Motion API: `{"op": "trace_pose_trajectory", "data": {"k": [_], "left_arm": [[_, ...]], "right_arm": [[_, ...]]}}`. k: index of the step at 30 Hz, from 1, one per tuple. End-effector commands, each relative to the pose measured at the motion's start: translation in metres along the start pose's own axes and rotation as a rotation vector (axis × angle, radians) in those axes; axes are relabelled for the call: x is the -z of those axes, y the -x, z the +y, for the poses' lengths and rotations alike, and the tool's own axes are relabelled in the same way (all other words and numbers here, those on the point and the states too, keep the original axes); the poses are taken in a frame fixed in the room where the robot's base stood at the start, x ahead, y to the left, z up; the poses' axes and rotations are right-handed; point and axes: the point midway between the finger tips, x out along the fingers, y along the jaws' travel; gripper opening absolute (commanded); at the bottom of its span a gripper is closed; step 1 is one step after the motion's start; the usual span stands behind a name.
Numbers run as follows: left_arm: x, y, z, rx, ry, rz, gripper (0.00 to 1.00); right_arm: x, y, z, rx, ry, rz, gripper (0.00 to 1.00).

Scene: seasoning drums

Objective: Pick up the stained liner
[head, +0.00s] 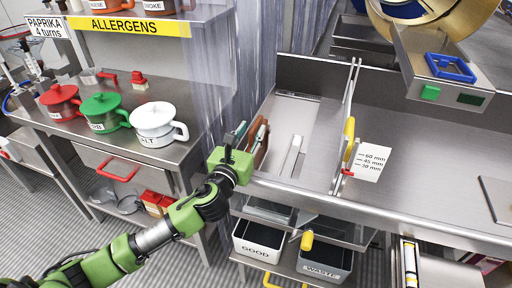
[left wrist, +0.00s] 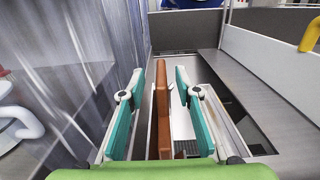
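A flat reddish-brown panel, seemingly the stained liner, stands on edge in the left part of the steel trough (head: 317,125). It shows in the head view (head: 261,150) and in the left wrist view (left wrist: 163,105). My left gripper (head: 252,132) is over it with teal fingers. In the left wrist view, the fingers (left wrist: 161,78) are open on either side of the panel, with a gap on both sides. The panel's lower part is partly hidden. My right gripper is not in view.
A white upright piece (head: 291,155) stands right of the panel. A clear strip curtain (head: 205,75) hangs close on the left. A divider with a yellow handle (head: 348,135) is farther right. GOOD (head: 257,242) and WASTE (head: 324,262) bins sit below.

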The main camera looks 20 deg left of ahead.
Motion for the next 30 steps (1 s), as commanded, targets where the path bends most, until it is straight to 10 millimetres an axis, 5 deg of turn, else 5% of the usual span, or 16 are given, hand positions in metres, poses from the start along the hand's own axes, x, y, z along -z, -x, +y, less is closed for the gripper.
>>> {"op": "trace_pose_trajectory", "data": {"k": [9,17,21,30], "left_arm": [[0.002,-0.039,-0.002,-0.001,0.001,-0.002,0.31],[0.003,-0.042,-0.002,0.0,0.0,-0.001,0.31],[0.003,-0.042,-0.002,0.0,0.0,-0.001,0.02],[0.001,-0.042,-0.002,0.0,0.0,-0.003,0.0]], "right_arm": [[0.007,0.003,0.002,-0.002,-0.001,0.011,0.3],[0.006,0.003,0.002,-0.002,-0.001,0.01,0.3],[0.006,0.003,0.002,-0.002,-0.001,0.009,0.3],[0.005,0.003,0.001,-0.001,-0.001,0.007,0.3]]}}
